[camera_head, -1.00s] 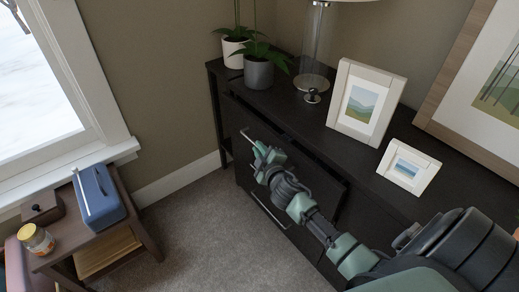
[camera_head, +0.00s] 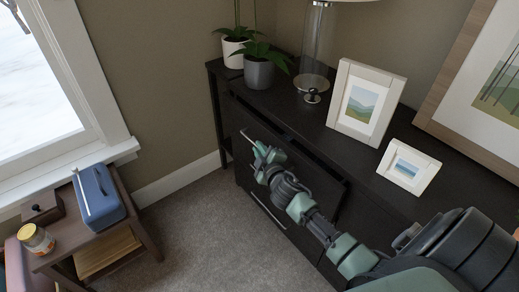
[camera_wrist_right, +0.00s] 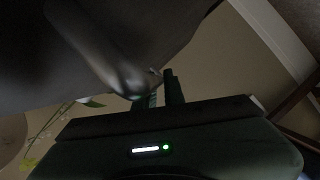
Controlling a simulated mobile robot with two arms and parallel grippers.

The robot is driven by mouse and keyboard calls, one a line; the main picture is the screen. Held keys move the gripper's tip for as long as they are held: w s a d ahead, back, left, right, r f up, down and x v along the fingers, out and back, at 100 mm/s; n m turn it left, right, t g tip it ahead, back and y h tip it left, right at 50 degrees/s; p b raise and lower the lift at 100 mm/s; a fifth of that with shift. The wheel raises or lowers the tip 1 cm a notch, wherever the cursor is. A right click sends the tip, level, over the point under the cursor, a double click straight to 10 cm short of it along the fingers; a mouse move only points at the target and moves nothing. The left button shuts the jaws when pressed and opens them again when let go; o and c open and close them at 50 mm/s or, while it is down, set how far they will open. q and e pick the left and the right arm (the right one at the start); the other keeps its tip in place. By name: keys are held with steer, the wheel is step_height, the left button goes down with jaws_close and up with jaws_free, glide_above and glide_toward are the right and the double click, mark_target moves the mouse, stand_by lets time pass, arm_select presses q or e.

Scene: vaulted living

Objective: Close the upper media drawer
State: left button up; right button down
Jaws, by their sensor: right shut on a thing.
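The dark upper media drawer (camera_head: 312,177) stands slightly out from the black cabinet, with a narrow gap behind its top edge. Its slim metal handle (camera_head: 246,135) shows at the left, partly hidden by my right gripper. My right gripper (camera_head: 259,151) is at the drawer front and shut on the handle. In the right wrist view the handle (camera_wrist_right: 108,58) is a smooth bar running to the fingers (camera_wrist_right: 160,88), with the dark drawer front behind it. My left gripper is in neither view.
The black cabinet top (camera_head: 290,104) holds two potted plants (camera_head: 258,72), a glass lamp base (camera_head: 312,77) and picture frames (camera_head: 366,103). The lower handle (camera_head: 268,213) is below. Carpet (camera_head: 215,235) is clear; a side table (camera_head: 140,235) stands left.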

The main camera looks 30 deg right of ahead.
mark_target(269, 144)
steer(key=shift+f, duration=0.1)
